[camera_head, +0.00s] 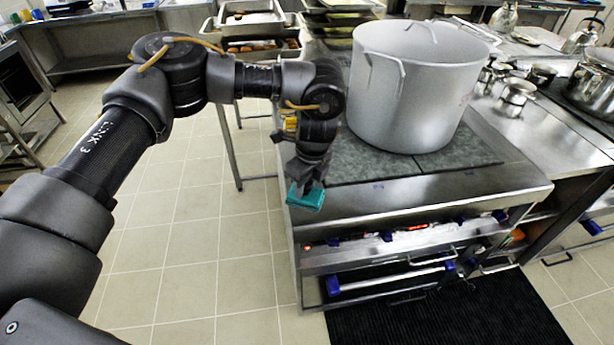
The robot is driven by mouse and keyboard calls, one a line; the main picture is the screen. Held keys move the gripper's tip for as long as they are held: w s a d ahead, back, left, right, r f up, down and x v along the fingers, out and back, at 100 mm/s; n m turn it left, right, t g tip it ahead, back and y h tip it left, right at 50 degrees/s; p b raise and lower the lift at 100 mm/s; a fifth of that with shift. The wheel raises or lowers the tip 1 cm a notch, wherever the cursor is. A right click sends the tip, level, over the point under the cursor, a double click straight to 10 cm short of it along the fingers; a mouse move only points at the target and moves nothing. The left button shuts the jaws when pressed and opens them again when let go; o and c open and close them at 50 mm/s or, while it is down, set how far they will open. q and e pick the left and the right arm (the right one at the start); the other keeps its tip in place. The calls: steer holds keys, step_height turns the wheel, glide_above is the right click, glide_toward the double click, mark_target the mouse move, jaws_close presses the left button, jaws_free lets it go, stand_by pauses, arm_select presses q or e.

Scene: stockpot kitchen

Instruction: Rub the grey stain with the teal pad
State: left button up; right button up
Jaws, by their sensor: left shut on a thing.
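My left gripper (309,184) is shut on the teal pad (305,197). It holds the pad at the near left corner of the steel stove (420,190), by the edge of the stovetop. I cannot tell whether the pad touches the steel. A large grey stockpot (410,95) with a handle stands upright on the dark cooking plates. I cannot make out a grey stain apart from the dark grey plates (455,160). My right gripper is not in view.
Pans and small steel pots (517,95) stand on the counter to the right. Trays of food (250,45) sit on a rack at the back. A black mat (450,315) lies before the stove. The tiled floor (190,240) at the left is clear.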

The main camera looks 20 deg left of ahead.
arm_select(q)
steer(key=s+a+f+n+g, duration=0.1)
steer(key=s+a+f+n, duration=0.2)
steer(key=s+f+n, duration=0.3)
steer(key=s+a+f+n+g, duration=0.1)
steer(key=s+a+f+n, duration=0.3)
steer(key=s+n, duration=0.5)
step_height(320, 180, down, 3)
steer(key=shift+r+n+h+b, duration=0.1)
steer(key=shift+n+h+b, duration=0.25)
steer(key=shift+n, duration=0.75)
